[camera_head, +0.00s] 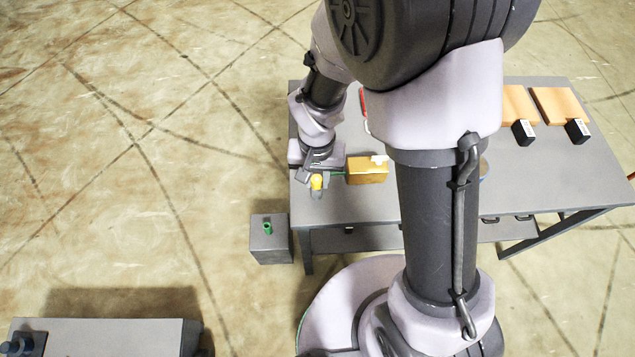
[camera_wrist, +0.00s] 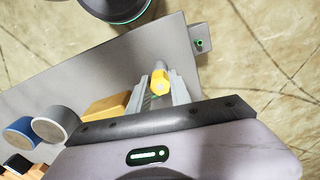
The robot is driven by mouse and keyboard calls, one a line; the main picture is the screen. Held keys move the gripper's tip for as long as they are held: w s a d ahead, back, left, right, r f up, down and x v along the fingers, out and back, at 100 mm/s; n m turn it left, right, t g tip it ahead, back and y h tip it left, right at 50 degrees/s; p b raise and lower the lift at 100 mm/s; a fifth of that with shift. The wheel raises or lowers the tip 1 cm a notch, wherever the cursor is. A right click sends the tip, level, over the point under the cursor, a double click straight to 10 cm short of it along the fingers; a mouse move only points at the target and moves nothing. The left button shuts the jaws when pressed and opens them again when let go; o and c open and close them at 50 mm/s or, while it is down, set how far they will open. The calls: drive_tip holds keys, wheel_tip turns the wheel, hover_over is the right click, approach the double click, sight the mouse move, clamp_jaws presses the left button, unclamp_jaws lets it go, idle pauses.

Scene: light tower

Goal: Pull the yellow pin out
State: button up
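The yellow pin (camera_head: 316,182) is near the left front corner of the grey table. It also shows in the wrist view (camera_wrist: 160,81), where its round end faces the camera. My gripper (camera_wrist: 160,88) is over the table corner, with one finger on each side of the pin. The fingers stand apart and a small gap shows at the left of the pin, so the gripper looks open. In the head view my gripper (camera_head: 317,176) partly hides what the pin sits in.
An orange block (camera_head: 367,172) with a white piece on top stands close to the right of my gripper. A grey box (camera_head: 270,245) with a green piece (camera_head: 267,228) stands left of the table (camera_head: 350,207). Orange panels (camera_head: 557,104) with black boxes lie at the table's right.

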clamp_jaws()
drive_tip(key=shift+r, duration=0.35)
drive_tip(key=shift+r+p, duration=3.1)
drive_tip(key=shift+r, duration=0.55)
